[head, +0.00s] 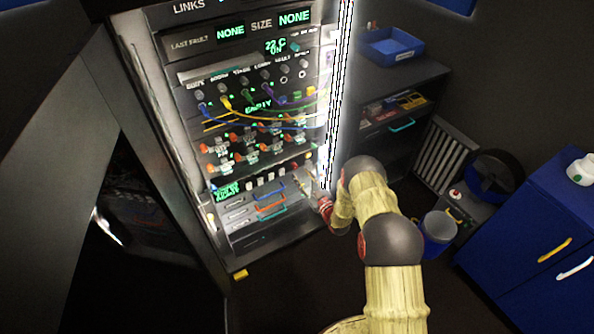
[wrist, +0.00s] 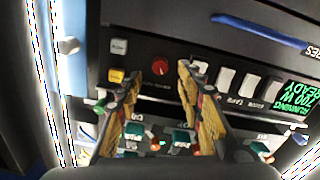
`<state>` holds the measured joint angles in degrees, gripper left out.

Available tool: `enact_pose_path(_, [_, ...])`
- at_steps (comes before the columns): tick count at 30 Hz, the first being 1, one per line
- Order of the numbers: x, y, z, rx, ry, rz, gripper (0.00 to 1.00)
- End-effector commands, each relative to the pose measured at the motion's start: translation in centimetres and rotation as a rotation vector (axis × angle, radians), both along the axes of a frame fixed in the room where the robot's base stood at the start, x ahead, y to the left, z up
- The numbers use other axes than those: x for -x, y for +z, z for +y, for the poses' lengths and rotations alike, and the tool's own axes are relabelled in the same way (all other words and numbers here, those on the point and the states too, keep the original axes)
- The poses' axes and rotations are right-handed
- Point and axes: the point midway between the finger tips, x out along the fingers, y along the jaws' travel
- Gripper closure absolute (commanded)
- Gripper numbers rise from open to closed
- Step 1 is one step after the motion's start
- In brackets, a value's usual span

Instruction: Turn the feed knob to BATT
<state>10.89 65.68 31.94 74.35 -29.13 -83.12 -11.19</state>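A round red knob (wrist: 160,68) with a pale mark sits on the dark panel in the wrist view; its lettering is too small to read, so I cannot confirm that it is the feed knob or which position it points to. My gripper (wrist: 160,77) is open, with its two yellowish fingers on either side of the knob in the picture. I cannot tell whether either finger touches it. In the head view my gripper (head: 312,190) is at the lower right of the lit rack, and the knob cannot be made out there.
A white button (wrist: 118,46) and a yellow button (wrist: 116,76) lie left of the knob. Several white switches and a green display (wrist: 296,95) reading RUNNING 700 W READY lie right. Cables (head: 262,118) hang across the rack above. A blue bin (head: 437,232) stands right of my arm.

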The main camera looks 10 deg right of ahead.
Motion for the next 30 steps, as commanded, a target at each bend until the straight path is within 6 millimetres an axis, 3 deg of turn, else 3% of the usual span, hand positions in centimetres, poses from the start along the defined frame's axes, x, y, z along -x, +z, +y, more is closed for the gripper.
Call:
enact_pose_path(6, [-3.2, -0.2, 1.1, 0.000, 0.001, 0.000, 0.63])
enact_pose_path(12, [-4.7, -0.2, 1.7, 0.000, 0.001, 0.003, 0.63])
enact_pose_path(21, [-5.0, -0.1, 1.7, -0.001, 0.000, 0.004, 0.63])
enact_pose_path(30, [-5.0, -0.1, 1.7, -0.001, 0.000, 0.004, 0.79])
